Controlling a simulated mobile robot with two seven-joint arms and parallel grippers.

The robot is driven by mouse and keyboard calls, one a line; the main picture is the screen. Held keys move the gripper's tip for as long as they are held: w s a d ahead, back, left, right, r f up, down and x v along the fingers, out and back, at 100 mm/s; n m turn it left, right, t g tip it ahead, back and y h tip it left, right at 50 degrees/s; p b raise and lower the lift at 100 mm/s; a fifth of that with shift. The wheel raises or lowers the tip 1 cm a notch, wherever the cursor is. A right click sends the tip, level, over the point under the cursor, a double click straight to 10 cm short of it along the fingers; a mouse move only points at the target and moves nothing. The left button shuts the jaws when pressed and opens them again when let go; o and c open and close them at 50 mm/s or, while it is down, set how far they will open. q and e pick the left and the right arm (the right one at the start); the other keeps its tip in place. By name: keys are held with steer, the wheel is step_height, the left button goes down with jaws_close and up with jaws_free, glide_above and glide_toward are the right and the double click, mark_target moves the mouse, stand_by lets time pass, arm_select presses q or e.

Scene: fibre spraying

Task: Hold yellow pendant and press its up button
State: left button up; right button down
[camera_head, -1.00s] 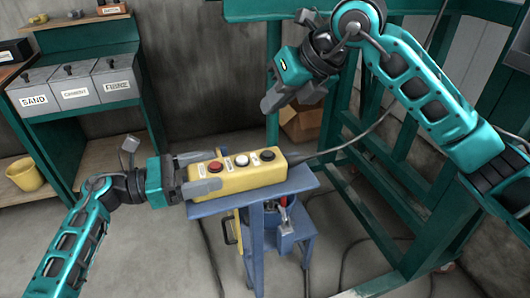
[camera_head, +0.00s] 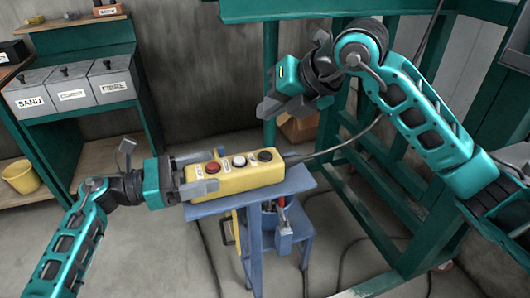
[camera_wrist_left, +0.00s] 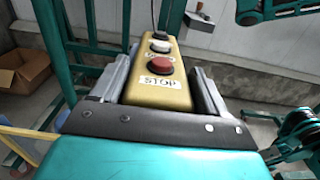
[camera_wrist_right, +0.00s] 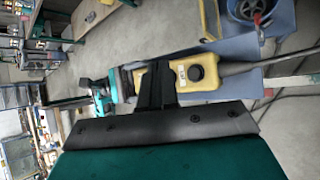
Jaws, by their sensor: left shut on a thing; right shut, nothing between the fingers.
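The yellow pendant (camera_head: 240,178) lies over the blue stand top (camera_head: 298,182), with a red, a white and a black button on its upper face. My left gripper (camera_head: 200,173) is shut on its left end, with a finger on each side. In the left wrist view the pendant (camera_wrist_left: 161,92) sits between the fingers, its red button by a STOP label. My right gripper (camera_head: 267,107) is shut and empty, above and behind the pendant. In the right wrist view its closed fingers (camera_wrist_right: 157,72) cover part of the pendant (camera_wrist_right: 213,72); the black button stays visible beside them.
A black cable (camera_head: 335,147) runs from the pendant's right end towards the green frame (camera_head: 272,70). A cardboard box (camera_head: 299,128) sits behind. Bins marked SAND, CEMENT and FIBRE (camera_head: 111,80) and a yellow bucket (camera_head: 21,177) are at left.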

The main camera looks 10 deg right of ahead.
mark_target(269, 155)
steer(key=shift+f, duration=3.2)
steer(key=shift+f, duration=0.1)
steer(key=shift+f, duration=0.35)
